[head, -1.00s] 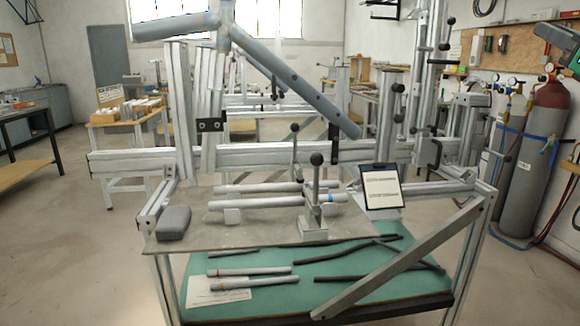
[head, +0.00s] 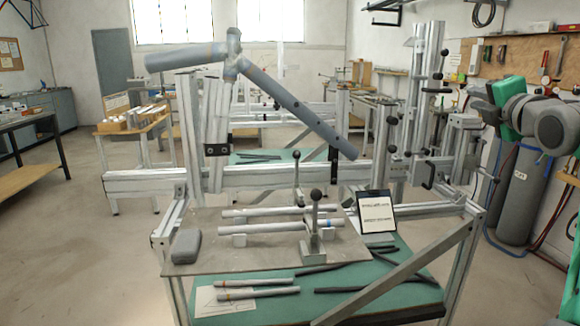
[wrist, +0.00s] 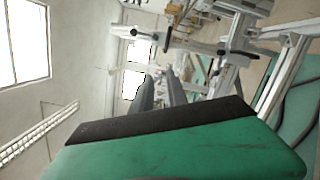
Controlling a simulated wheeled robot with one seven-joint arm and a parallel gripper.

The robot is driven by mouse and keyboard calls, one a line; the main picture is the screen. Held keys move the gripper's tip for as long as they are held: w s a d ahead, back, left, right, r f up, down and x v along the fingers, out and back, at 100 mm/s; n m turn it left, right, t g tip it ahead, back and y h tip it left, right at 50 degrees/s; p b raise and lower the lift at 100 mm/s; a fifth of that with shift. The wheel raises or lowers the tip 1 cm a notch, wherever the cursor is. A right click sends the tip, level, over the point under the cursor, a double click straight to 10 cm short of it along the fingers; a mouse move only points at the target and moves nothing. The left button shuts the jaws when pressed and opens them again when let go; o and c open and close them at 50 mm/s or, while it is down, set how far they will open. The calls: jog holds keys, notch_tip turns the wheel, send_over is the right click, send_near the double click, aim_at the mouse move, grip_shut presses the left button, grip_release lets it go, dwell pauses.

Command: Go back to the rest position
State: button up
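My arm (head: 553,122), grey and green, is raised at the right edge of the head view, in front of the gas cylinders. It is apart from the jig and the bench. In the wrist view a large green part with a black edge (wrist: 190,145) fills the bottom; it seems to be mine. I cannot make out two fingertips in either view, so whether my gripper is open or holds anything is unclear. The grey tube frame (head: 300,105) sits on the metal jig (head: 290,174), well to the left of my arm.
The bench plate (head: 200,222) carries tubes, a clamp (head: 314,235) and a grey block (head: 186,246). A tablet (head: 376,212) stands at its right. More tubes lie on the green shelf (head: 270,310) below. Open floor (head: 80,240) lies to the left.

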jog(key=s+a+f+m+g+y+p, duration=0.1)
jog(key=s+a+f+m+g+p, duration=0.25)
jog(key=a+f+m+p, duration=0.4)
jog(key=s+a+f+m+g+p, duration=0.35)
jog(key=a+f+m+g, duration=0.2)
jog(key=a+f, duration=0.4)
jog(key=s+a+f+m+g+p, duration=0.3)
jog(key=s+a+f+m, duration=0.1)
jog(key=s, duration=0.6)
jog(key=s+a+f+m+g+p, duration=0.3)
jog(key=s+a+f+m, duration=0.2)
jog(key=s+f, duration=0.4)
jog(key=shift+s+a+f, duration=0.15)
jog(key=shift+s+a, duration=0.2)
jog(key=shift+a, duration=0.05)
